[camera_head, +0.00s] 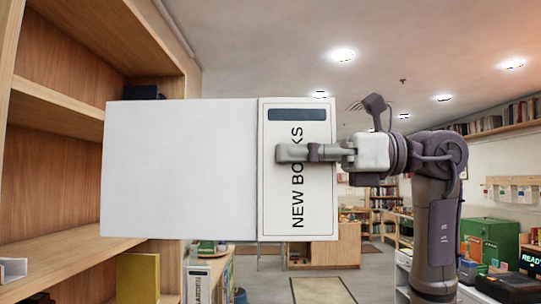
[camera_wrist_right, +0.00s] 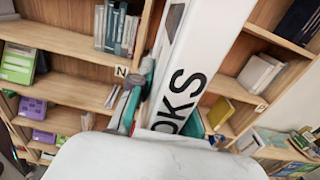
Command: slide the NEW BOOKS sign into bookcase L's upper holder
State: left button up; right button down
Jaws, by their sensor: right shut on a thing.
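The NEW BOOKS sign (camera_head: 300,205) is a white upright panel with a dark bar near its top. Its black lettering runs vertically, and part of it is hidden by my right gripper (camera_head: 292,152). This gripper is shut on the sign, with one finger lying across its face. A larger blank white panel (camera_head: 180,170) meets the sign's left edge. I cannot tell whether they are one piece. In the right wrist view the sign (camera_wrist_right: 185,70) shows close up with the letters OKS. I cannot make out the upper holder. My left gripper is not in view.
A wooden bookcase (camera_head: 60,115) stands close on the left, partly behind the blank panel. A yellow book (camera_head: 138,278) sits on its lower shelf. Open floor with a mat (camera_head: 322,291) lies beyond. A green box (camera_head: 490,240) is at the right. The right wrist view shows shelves (camera_wrist_right: 60,65) around the sign.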

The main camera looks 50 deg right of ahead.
jog(key=v, duration=1.3)
jog(key=shift+s+d, duration=0.25)
jog(key=shift+s, duration=0.05)
jog(key=shift+w, duration=0.1)
